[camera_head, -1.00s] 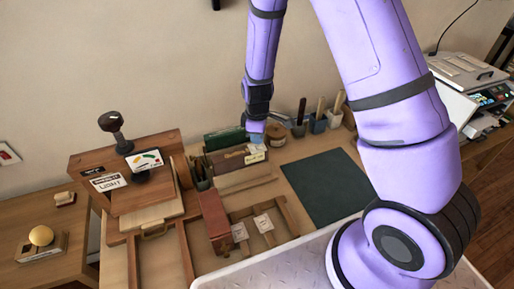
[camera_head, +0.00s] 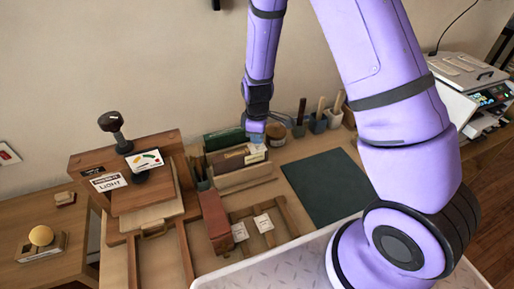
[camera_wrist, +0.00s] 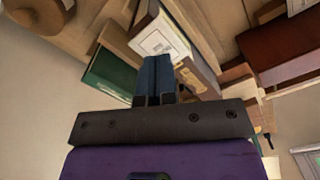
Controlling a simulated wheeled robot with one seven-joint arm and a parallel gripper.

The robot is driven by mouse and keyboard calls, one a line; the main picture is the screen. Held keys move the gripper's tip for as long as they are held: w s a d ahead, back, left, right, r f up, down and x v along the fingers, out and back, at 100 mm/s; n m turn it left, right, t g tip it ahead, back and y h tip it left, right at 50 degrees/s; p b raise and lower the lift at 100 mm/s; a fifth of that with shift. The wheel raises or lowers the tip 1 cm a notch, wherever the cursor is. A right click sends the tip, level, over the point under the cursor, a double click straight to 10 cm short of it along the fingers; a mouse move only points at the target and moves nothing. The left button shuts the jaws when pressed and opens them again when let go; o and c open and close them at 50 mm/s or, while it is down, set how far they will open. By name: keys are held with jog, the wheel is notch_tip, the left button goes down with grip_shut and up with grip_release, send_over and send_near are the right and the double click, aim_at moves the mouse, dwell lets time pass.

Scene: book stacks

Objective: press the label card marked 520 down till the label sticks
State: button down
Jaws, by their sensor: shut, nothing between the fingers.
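My gripper (camera_head: 256,138) is shut and empty, its blue fingers pointing down over the right end of a small wooden book rack. In the wrist view the closed fingers (camera_wrist: 158,72) reach to a white label card (camera_wrist: 160,38) on the end of a book. The same white card shows just below the fingertips in the head view (camera_head: 255,157). I cannot read the number 520 on it, nor tell whether the fingers touch it. A green book (camera_head: 224,138) and a brown book (camera_head: 231,158) stand in the rack.
Two white cards (camera_head: 240,232) lie in a wooden frame in front, beside a red-brown box (camera_head: 215,222). Pots with tools (camera_head: 318,123) stand behind. A dark green mat (camera_head: 325,187) is clear at right.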

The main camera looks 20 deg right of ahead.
aim_at(257, 147)
jog(key=shift+f, duration=1.2)
dwell(2.2)
jog(key=shift+r, duration=3.5)
jog(key=shift+r, duration=0.35)
jog(key=s+d+r+m+t, duration=0.1)
jog(key=s+r+m, duration=0.15)
jog(key=r, duration=0.45)
jog(key=s+d+r+m+t, duration=0.1)
jog(key=s+r, duration=0.2)
jog(key=r, duration=0.4)
jog(key=s+d+r+m, duration=0.2)
jog(key=s+r, duration=0.1)
jog(key=r, duration=0.4)
jog(key=s+d+r+m+t, duration=0.1)
jog(key=s+r+m, duration=0.2)
jog(key=s+r, duration=0.2)
jog(key=s+d+r+m+t, duration=0.2)
jog(key=s+r, duration=0.4)
jog(key=s, duration=0.6)
jog(key=shift+s+m, duration=0.3)
jog(key=shift+m, duration=0.45)
